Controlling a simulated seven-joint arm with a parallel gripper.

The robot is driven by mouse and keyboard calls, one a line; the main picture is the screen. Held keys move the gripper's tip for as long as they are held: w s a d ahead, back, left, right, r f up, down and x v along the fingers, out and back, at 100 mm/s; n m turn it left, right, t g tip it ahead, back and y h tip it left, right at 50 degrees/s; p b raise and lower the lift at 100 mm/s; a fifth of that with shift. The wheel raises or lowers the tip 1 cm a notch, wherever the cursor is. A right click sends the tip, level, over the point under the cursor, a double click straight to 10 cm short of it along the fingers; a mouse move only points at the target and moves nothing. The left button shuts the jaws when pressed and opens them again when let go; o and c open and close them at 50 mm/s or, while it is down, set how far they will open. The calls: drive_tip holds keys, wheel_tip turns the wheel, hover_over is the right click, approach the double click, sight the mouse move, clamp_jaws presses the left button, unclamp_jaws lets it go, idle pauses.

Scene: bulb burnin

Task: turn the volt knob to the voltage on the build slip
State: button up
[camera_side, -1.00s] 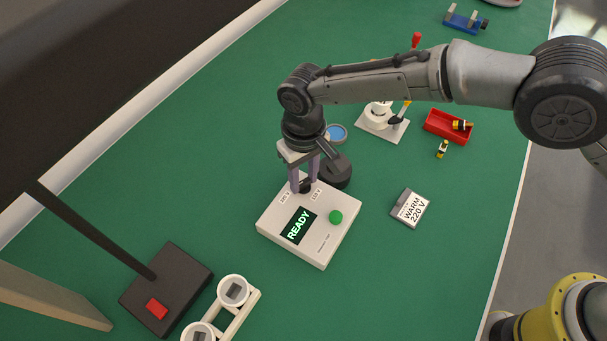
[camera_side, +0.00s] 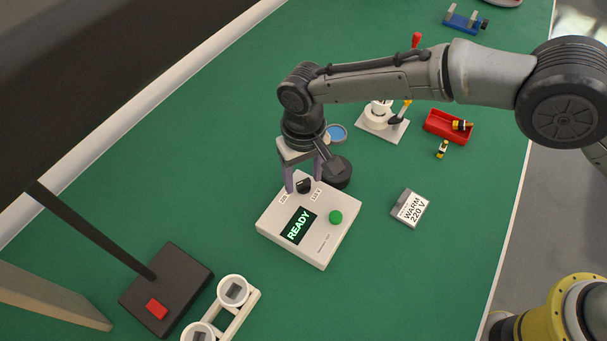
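The build slip (camera_side: 410,208) stands right of the tester and reads "WARM 220 V". The white tester box (camera_side: 325,250) has a dark screen (camera_side: 299,226) reading "READY" in green and a green button (camera_side: 336,217). The black volt knob (camera_side: 304,187) is at the box's back corner, with a small voltage label on each side, too small to read surely. The knob's pointing direction is hard to tell. My gripper (camera_side: 304,182) points down over the knob, fingers open, one on each side, with visible gaps.
A black base with a red switch (camera_side: 157,308) and a white two-cup holder (camera_side: 233,291) are at front left. A red tray (camera_side: 447,130), a white stand (camera_side: 380,122) and a blue round dish (camera_side: 337,132) are behind. Green mat is clear around the slip.

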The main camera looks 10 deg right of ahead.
sight(304, 181)
idle(0.3)
wheel_tip(304, 181, up, 14)
drive_tip(key=shift+f, duration=0.15)
idle(0.4)
drive_tip(key=shift+d, duration=0.1)
